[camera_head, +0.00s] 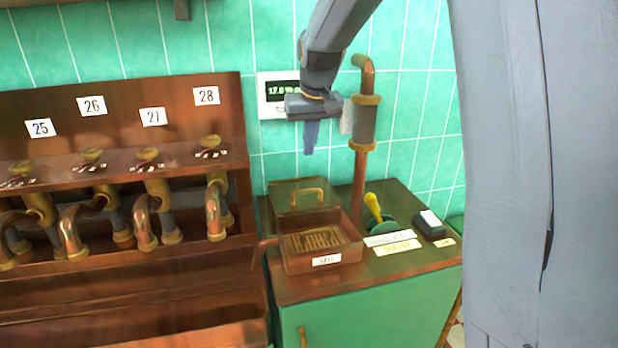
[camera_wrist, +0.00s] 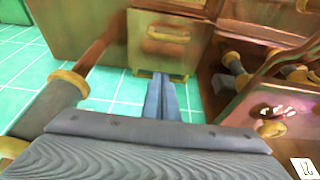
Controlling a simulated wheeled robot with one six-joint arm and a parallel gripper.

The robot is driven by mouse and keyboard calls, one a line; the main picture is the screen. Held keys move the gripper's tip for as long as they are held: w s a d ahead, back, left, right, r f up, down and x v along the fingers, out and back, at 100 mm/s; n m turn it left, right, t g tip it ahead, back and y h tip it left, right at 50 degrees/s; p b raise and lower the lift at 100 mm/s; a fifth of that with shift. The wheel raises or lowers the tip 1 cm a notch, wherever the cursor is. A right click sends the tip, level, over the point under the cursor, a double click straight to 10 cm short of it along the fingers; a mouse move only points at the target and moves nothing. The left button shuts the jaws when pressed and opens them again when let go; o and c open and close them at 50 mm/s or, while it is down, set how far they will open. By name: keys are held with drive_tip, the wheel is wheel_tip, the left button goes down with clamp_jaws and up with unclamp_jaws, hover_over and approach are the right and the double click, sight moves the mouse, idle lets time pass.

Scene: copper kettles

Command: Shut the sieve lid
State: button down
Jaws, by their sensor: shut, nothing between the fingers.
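The sieve box (camera_head: 327,262) is a small copper tray with a white label on the near part of the cabinet top. A slotted sieve (camera_head: 314,239) shows uncovered inside it. The copper lid (camera_head: 286,188) with a brass handle (camera_head: 306,194) is behind the tray and off the sieve; its exact tilt is unclear. The lid also shows in the wrist view (camera_wrist: 187,57), beyond my fingertips. My gripper (camera_head: 309,150) is shut and empty, above and behind the lid, apart from it. Its fingers also show in the wrist view (camera_wrist: 161,77).
A copper pipe (camera_head: 360,165) rises at the cabinet's back, close right of my gripper. A yellow-handled tool (camera_head: 373,207), white labels and a black box (camera_head: 430,225) lie right of the tray. A rack of copper spouts (camera_head: 120,125) stands left. A display (camera_head: 277,93) hangs behind.

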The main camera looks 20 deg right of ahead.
drive_tip(key=p, duration=0.3)
hover_over(310, 200)
drive_tip(key=w, duration=0.4)
wheel_tip(310, 200, down, 9)
drive_tip(key=shift+r, duration=0.1)
drive_tip(key=shift+s+f, duration=0.2)
drive_tip(key=shift+s, duration=0.05)
drive_tip(key=shift+s+f+p, duration=0.1)
drive_tip(key=shift+s+p, duration=0.45)
drive_tip(key=shift+s, duration=0.65)
drive_tip(key=shift+s+f, duration=0.25)
drive_tip(key=shift+s, duration=0.15)
